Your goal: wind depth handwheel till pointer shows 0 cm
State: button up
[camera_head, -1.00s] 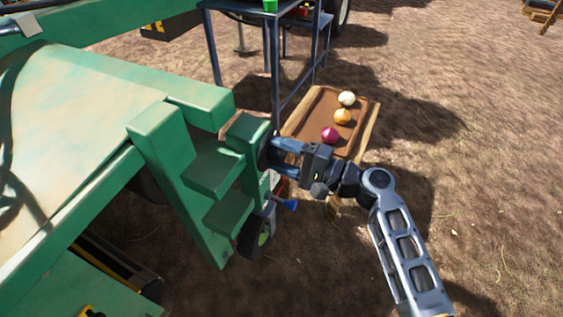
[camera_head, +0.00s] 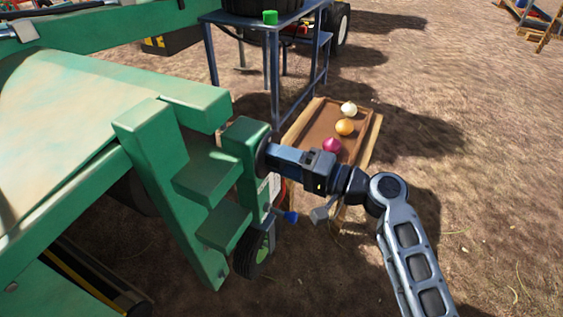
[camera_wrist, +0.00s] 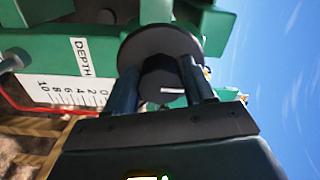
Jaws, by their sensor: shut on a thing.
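The depth handwheel (camera_wrist: 185,42) is a dark round disc with a thick hub (camera_wrist: 158,72) on the green frame. In the head view its edge (camera_head: 262,154) shows at the green post. My gripper (camera_head: 273,158) reaches it from the right. In the wrist view its two fingers (camera_wrist: 160,82) stand either side of the hub, shut on it. A white scale (camera_wrist: 65,90) marked DEPTH, with numbers from 10 to 0, sits left of the wheel, tilted. A red strip (camera_wrist: 22,106) runs along its lower edge near the high numbers. I cannot tell the exact pointer reading.
A wooden tray (camera_head: 369,150) with a white, an orange and a purple onion lies behind my gripper. A blue handle (camera_head: 290,217) and a small wheel (camera_head: 255,252) sit below. A blue metal stand (camera_head: 275,85) is at the back. The ground to the right is clear.

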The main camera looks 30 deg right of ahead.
jog(key=shift+f, duration=0.1)
jog(key=o, duration=1)
jog(key=shift+c, duration=0.2)
jog(key=shift+s+d, duration=0.1)
jog(key=shift+s, duration=0.05)
jog(key=p+v, duration=0.1)
jog(key=v, duration=0.6)
jog(key=shift+s, duration=0.2)
jog(key=shift+d, duration=0.15)
